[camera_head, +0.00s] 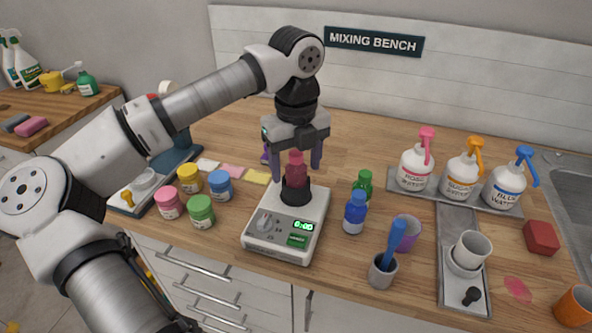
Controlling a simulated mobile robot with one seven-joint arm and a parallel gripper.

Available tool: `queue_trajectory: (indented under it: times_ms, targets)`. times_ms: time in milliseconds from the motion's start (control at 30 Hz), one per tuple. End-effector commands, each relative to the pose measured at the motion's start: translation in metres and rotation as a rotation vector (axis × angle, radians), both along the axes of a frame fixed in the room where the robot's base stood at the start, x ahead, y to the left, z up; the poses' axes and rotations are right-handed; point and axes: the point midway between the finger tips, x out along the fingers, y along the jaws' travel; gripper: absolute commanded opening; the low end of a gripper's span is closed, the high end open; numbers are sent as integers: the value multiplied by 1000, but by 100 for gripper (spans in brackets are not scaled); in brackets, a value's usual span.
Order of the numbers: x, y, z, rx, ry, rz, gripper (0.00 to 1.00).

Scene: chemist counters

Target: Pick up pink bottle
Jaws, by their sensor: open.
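The pink bottle (295,170) is small, dark pink and capped. It stands upright in a black round holder (296,190) on top of a white scale (281,239) with a green display. My gripper (297,168) points down over it, with its two purple-grey fingers apart on the left and right of the bottle. I see gaps between the fingers and the bottle, and no clear contact. The holder hides the bottle's lower part.
A blue bottle (355,213) and a green bottle (364,184) stand right of the scale. Several lidded jars (201,211) stand left of it. A purple cup (406,232), a grey cup (382,271) with a blue pestle and pump bottles (460,178) are further right.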

Motion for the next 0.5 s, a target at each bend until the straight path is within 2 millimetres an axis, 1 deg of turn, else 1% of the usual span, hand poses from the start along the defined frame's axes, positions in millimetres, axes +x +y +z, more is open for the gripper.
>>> queue_trajectory:
  times_ms: [100,300,500]
  targets:
    - [0,0,-6,0,0,0,65]
    - [0,0,-7,0,-1,0,65]
    - [0,0,-6,0,-1,0,38]
